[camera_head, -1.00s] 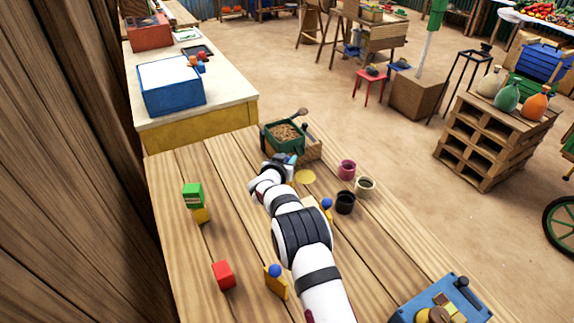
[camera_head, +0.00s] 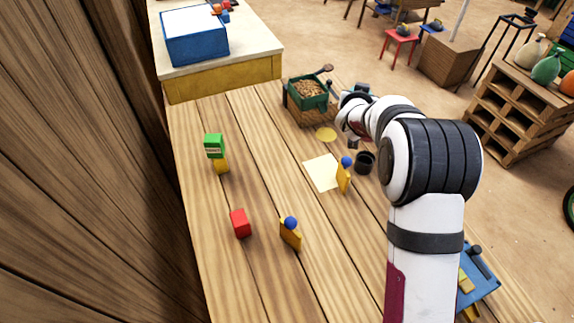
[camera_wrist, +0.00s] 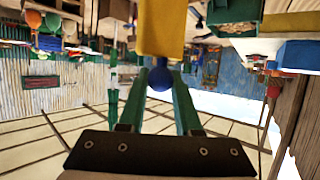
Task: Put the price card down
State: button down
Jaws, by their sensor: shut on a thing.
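In the wrist view, my gripper (camera_wrist: 161,84) has its two green fingers closed on the blue ball knob of a yellow card (camera_wrist: 162,28), which I take to be the price card. It extends beyond the fingertips. In the head view my gripper (camera_head: 362,90) is at the far right of the wooden table, mostly hidden by my arm, and the held card cannot be made out. Two similar yellow cards with blue knobs stand on the table, one beside the cream sheet (camera_head: 343,179) and one nearer (camera_head: 290,236).
A cream sheet (camera_head: 319,174) and a yellow disc (camera_head: 326,134) lie flat. A black cup (camera_head: 365,162), a grain crate (camera_head: 307,105), a red block (camera_head: 240,223) and a green-topped yellow piece (camera_head: 214,147) stand around. A blue tray (camera_head: 487,277) is partly hidden by my arm.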

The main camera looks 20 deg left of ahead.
jog(key=s+a+f+n+g+y, duration=0.15)
jog(key=s+n+g+y, duration=0.35)
jog(key=s, duration=0.5)
jog(key=s+a+n+g+y, duration=0.25)
jog(key=s+n+y, duration=0.4)
jog(key=s, duration=0.45)
jog(key=s+a+f+n, duration=0.1)
jog(key=s+a+f, duration=0.1)
jog(key=a+f, duration=0.9)
jog(key=shift+g, duration=0.35)
jog(key=shift+a+f+h, duration=0.1)
jog(key=shift+f+h, duration=0.1)
jog(key=shift+h, duration=0.05)
jog(key=c, duration=0.6)
grip_release()
